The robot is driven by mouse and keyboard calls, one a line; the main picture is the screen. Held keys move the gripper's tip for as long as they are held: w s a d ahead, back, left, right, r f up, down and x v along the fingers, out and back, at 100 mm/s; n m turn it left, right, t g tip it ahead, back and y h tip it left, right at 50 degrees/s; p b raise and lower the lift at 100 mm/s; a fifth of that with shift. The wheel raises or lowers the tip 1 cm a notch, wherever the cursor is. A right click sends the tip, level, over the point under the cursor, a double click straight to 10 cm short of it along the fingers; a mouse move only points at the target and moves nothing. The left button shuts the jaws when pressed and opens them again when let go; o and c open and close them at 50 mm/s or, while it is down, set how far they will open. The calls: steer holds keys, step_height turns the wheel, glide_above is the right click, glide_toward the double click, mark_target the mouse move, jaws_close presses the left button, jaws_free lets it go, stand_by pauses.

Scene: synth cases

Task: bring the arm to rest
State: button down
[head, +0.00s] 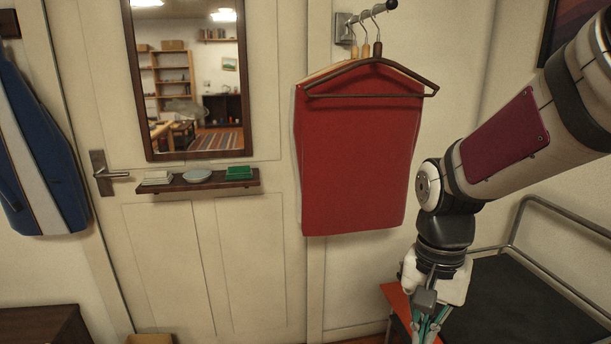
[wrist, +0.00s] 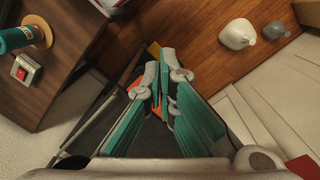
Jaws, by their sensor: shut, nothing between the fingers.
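My gripper (head: 428,333) hangs low at the right of the head view, pointing down, and the bottom edge of the frame cuts it off. My arm comes in from the upper right and bends down at the wrist. In the wrist view my gripper (wrist: 162,75) shows teal and grey fingers that converge toward their tips. It is shut with nothing held.
A red cloth (head: 352,165) hangs on hangers left of my arm. A dark platform (head: 530,300) with a metal rail lies at the right. A door carries a mirror (head: 190,85) and a narrow shelf (head: 190,184). Wooden floor (wrist: 195,35) shows in the wrist view.

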steer(key=s+d+r+n+t+p, duration=0.1)
steer(key=s+r+n+t+p, duration=0.2)
steer(key=s+r, duration=0.9)
steer(key=s+n+t, duration=0.2)
steer(key=n, duration=0.2)
steer(key=shift+r, duration=0.3)
